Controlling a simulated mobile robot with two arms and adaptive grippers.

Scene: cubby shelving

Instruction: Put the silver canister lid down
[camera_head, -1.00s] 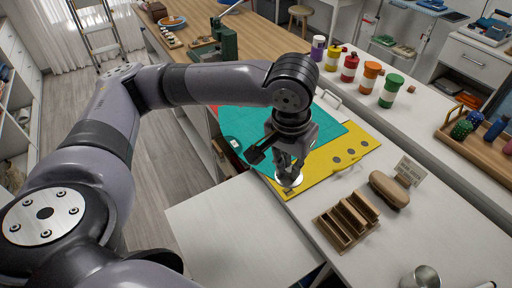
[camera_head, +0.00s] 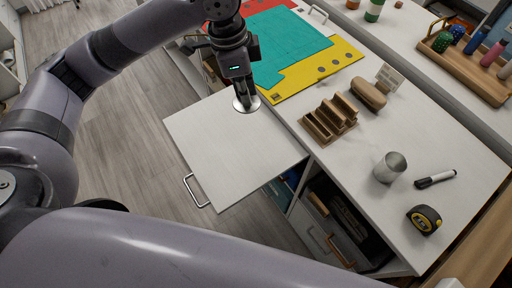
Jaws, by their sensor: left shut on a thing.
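My left gripper (camera_head: 247,92) is shut on the silver canister lid (camera_head: 246,104), a small shiny round disc, and points down with it. The lid is over the far part of the white pull-out surface (camera_head: 225,150), near the yellow mat's corner. Whether it touches the surface I cannot tell. The silver canister (camera_head: 389,167) stands on the white counter (camera_head: 345,150) to the right, well apart from the lid. My right gripper is not in view.
A wooden slotted rack (camera_head: 330,118) and a wooden brush (camera_head: 369,94) lie on the counter. A black marker (camera_head: 435,179) and a yellow tape measure (camera_head: 424,219) are near the canister. Yellow (camera_head: 325,65) and teal (camera_head: 285,45) mats lie behind. The near pull-out surface is clear.

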